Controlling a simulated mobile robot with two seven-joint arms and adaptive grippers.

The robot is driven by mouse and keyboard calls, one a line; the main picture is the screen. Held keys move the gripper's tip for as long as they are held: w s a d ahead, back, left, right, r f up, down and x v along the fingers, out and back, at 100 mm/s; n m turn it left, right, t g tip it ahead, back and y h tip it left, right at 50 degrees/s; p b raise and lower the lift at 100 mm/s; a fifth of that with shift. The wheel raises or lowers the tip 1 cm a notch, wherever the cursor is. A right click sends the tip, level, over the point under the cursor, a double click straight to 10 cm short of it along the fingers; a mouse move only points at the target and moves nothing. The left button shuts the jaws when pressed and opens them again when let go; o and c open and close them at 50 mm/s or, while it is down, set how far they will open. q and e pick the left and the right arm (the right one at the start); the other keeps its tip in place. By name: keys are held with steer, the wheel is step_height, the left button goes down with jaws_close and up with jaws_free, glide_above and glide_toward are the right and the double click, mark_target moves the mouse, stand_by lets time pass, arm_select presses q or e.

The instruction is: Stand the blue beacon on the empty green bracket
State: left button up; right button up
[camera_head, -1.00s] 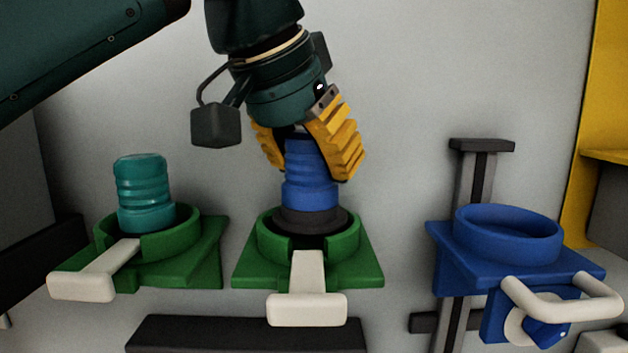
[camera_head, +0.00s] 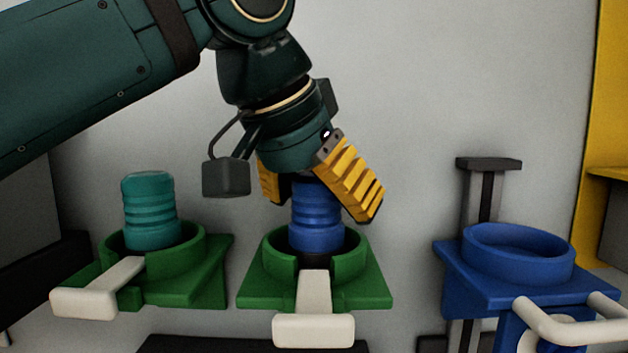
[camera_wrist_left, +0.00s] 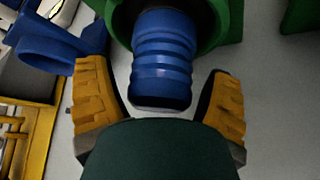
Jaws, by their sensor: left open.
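The blue beacon (camera_head: 316,215) stands upright inside the ring of the middle green bracket (camera_head: 262,282), its dark base mostly hidden by the ring wall. My left gripper (camera_head: 318,200) is open around the beacon's upper part, its yellow fingers apart on either side. In the left wrist view the blue beacon (camera_wrist_left: 162,62) lies between the two spread fingers (camera_wrist_left: 160,105), with a gap on each side. The green bracket (camera_wrist_left: 232,22) shows beyond it. My right gripper is in neither view.
A teal beacon (camera_head: 150,212) stands in another green bracket (camera_head: 205,280) at the left. An empty blue bracket (camera_head: 530,282) with a white handle (camera_head: 570,325) is at the right. A pale lever (camera_head: 314,325) sticks out in front of the middle bracket. A yellow frame (camera_head: 605,120) borders the right.

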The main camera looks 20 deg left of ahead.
arm_select(q)
steer(key=p+v, duration=0.1)
steer(key=v, duration=1.1)
steer(key=shift+r, duration=0.15)
